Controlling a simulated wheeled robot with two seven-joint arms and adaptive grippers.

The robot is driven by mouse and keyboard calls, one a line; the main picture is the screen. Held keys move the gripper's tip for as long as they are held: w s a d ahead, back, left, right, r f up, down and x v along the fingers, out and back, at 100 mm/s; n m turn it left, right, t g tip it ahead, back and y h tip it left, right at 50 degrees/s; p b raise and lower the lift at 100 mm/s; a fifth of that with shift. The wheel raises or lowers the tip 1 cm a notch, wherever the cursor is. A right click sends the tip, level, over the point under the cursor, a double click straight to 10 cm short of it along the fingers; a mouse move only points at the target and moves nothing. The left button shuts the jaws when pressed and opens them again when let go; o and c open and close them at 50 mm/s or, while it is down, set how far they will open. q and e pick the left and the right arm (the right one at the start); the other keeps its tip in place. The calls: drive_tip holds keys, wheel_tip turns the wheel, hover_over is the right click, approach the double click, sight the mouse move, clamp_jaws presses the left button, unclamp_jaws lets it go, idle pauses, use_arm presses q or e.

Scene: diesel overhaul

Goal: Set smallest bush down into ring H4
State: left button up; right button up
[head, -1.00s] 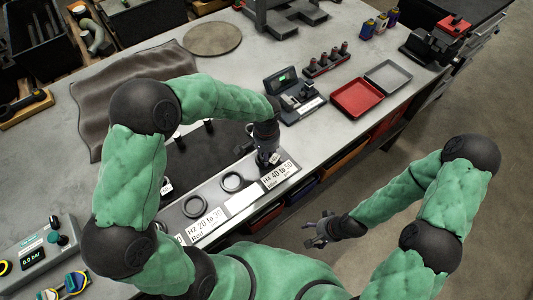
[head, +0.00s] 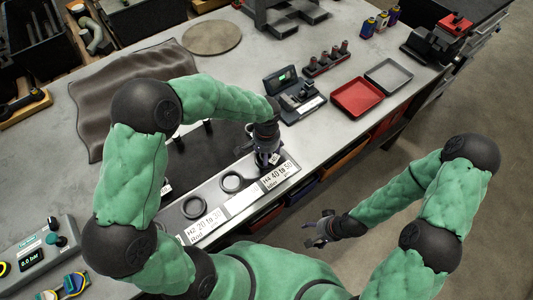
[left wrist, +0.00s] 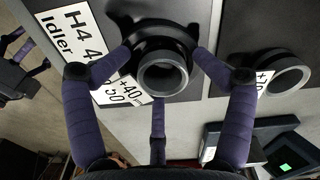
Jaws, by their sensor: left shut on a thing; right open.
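The left gripper (head: 266,152) is over the right end of the label strip, at the H4 label (head: 279,175). In the left wrist view its fingers (left wrist: 160,62) are shut on a grey metal bush (left wrist: 163,76), seen end-on with its open bore. A dark ring (left wrist: 160,35), beside the H4 Idler label (left wrist: 85,35), shows just behind the bush. The bush overlaps it, and I cannot tell whether the bush is inside the ring or above it. The right gripper (head: 322,230) is open and empty, off the bench's front edge.
Two dark rings (head: 193,207) (head: 231,182) sit left along the strip. Another bush (left wrist: 286,76) stands on the dark mat in the wrist view. A gauge with a green display (head: 287,80), a red tray (head: 357,97) and a grey tray (head: 388,75) lie further right.

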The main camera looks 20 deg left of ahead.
use_arm(q)
drive_tip(key=shift+s+f, duration=0.15)
drive_tip(key=shift+s, duration=0.2)
wheel_tip(320, 180, up, 12)
drive_tip(key=shift+w+r, duration=0.2)
drive_tip(key=shift+w, duration=0.15)
idle(0.5)
